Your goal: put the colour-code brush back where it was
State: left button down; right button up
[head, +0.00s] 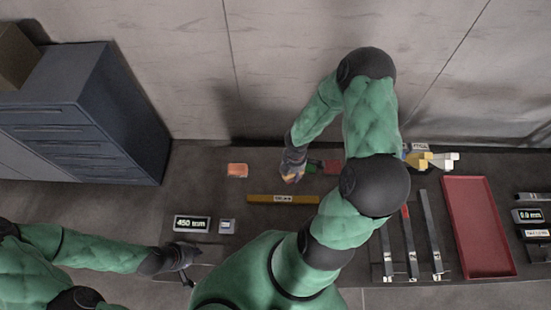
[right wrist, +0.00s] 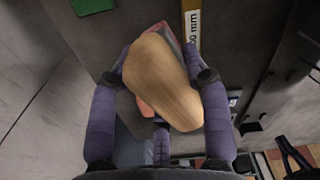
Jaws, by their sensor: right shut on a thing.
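The brush (right wrist: 160,80), with a broad tan wooden body, is between the fingers of my right gripper (right wrist: 160,85) in the right wrist view. The gripper is shut on it and covers its sides. In the head view my right gripper (head: 292,170) is over the back of the table, and the brush in it is mostly hidden. An orange patch (head: 237,170) lies to its left. A green patch (head: 310,168) and a red patch (head: 332,167) lie to its right. My left gripper (head: 186,260) is low at the left front; its fingers are too small to read.
A yellow labelled bar (head: 283,199) lies just in front of my right gripper. A 450 mm display (head: 192,224) stands at the left front. Several metal bars (head: 427,230), a red tray (head: 478,228) and yellow and white pieces (head: 430,160) are at right. A dark cabinet (head: 90,110) stands at left.

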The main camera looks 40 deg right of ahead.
jog(key=w+f, duration=0.3)
jog(key=w, duration=0.1)
jog(key=w+f, duration=0.3)
jog(key=w, duration=0.1)
jog(key=w+d+f, duration=0.1)
jog(key=w+f, duration=0.2)
jog(key=w, duration=0.1)
jog(key=shift+w, duration=0.1)
jog(key=shift+w+f, duration=0.1)
jog(key=f+b, duration=0.2)
jog(key=f, duration=0.1)
jog(key=shift+w+f, duration=0.2)
jog(key=shift+r, duration=0.1)
jog(key=shift+s, duration=0.1)
jog(key=shift+f, duration=0.2)
jog(key=o, duration=1.2)
